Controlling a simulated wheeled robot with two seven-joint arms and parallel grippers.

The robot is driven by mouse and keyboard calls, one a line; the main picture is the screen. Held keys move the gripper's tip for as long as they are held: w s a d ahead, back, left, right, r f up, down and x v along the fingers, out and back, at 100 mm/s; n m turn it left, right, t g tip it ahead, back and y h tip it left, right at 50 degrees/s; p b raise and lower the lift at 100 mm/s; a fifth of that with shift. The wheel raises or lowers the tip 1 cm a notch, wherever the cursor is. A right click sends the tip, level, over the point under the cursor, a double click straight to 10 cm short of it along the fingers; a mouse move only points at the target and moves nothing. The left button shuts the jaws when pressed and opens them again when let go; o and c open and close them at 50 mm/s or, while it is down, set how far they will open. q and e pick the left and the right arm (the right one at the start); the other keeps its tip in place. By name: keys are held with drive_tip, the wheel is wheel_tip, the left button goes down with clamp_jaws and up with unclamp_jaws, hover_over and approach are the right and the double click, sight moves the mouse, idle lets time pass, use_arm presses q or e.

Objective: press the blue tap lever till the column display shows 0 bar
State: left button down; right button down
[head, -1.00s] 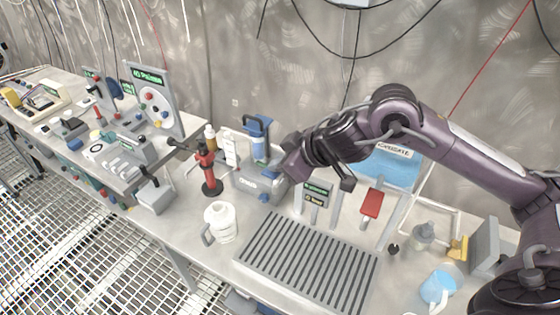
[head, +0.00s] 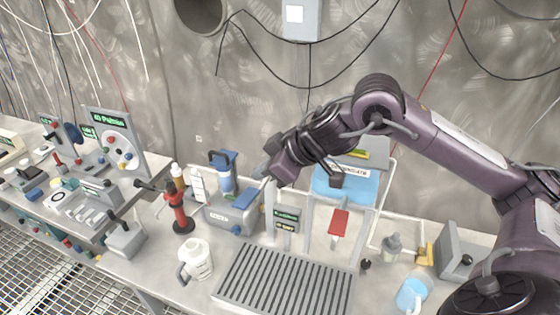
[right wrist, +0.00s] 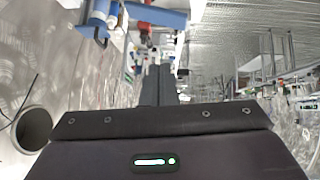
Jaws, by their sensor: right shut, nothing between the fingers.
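My left gripper is not in view.
A red stand (head: 180,212) and a white jug (head: 195,260) are left of the box. A slatted grey tray (head: 285,282) lies in front. The wall is close behind.

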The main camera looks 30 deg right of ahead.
drive_tip(key=s+d+r+b, duration=0.1)
drive_tip(key=s+d+r, duration=0.1)
drive_tip(key=d+r, duration=0.1)
drive_tip(key=shift+s+r+b, duration=0.15)
drive_tip(key=shift+r+b, duration=0.1)
drive_tip(key=shift+b, duration=0.15)
drive_tip(key=shift+d, duration=0.2)
drive_tip(key=shift+a, duration=0.1)
drive_tip(key=shift+f, duration=0.1)
idle(1.4)
